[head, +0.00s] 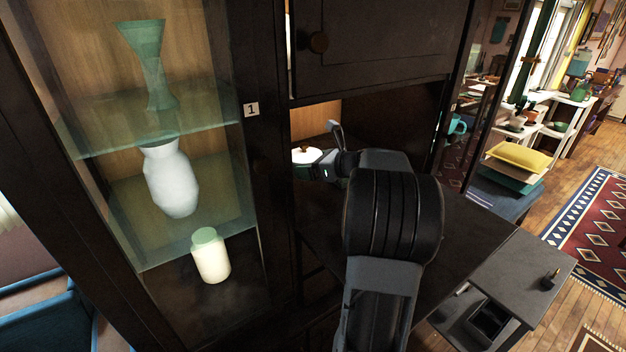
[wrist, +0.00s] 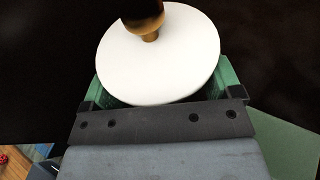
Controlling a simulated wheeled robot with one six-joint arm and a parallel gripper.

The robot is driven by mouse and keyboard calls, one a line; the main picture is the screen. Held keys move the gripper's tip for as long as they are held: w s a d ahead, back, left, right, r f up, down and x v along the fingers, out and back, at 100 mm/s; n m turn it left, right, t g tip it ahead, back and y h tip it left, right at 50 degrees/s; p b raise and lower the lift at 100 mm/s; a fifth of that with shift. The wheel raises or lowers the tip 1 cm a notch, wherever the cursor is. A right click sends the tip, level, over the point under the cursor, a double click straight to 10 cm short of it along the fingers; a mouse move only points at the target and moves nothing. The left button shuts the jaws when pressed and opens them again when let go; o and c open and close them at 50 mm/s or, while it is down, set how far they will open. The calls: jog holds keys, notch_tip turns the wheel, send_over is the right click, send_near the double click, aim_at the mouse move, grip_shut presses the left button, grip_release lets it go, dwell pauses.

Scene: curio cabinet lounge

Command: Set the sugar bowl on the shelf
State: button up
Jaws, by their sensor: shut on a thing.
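The sugar bowl (head: 303,155) shows in the head view as a white round top with a small knob, partly hidden by my gripper and the cabinet post. In the wrist view its white lid (wrist: 160,65) with a brass knob sits between the green finger pads. My gripper (head: 318,164) is shut on the bowl, inside the open niche of the dark cabinet. The bowl's underside is hidden, so I cannot tell whether it touches a surface. Glass shelves (head: 105,140) stand behind the left cabinet's pane.
The left cabinet holds a green vase (head: 150,65), a white vase (head: 168,180) and a cream jar (head: 211,257). A label "1" (head: 251,109) is on its post. A dark cupboard door (head: 385,40) hangs above the niche. A grey side table (head: 525,265) stands at lower right.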

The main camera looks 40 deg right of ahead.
jog(key=shift+f, duration=2.4)
jog(key=shift+f, duration=0.2)
jog(key=o, duration=1)
jog(key=shift+r, duration=0.1)
jog(key=shift+r, duration=0.2)
jog(key=v, duration=1.2)
jog(key=shift+s+f+b, duration=0.1)
jog(key=shift+b, duration=0.3)
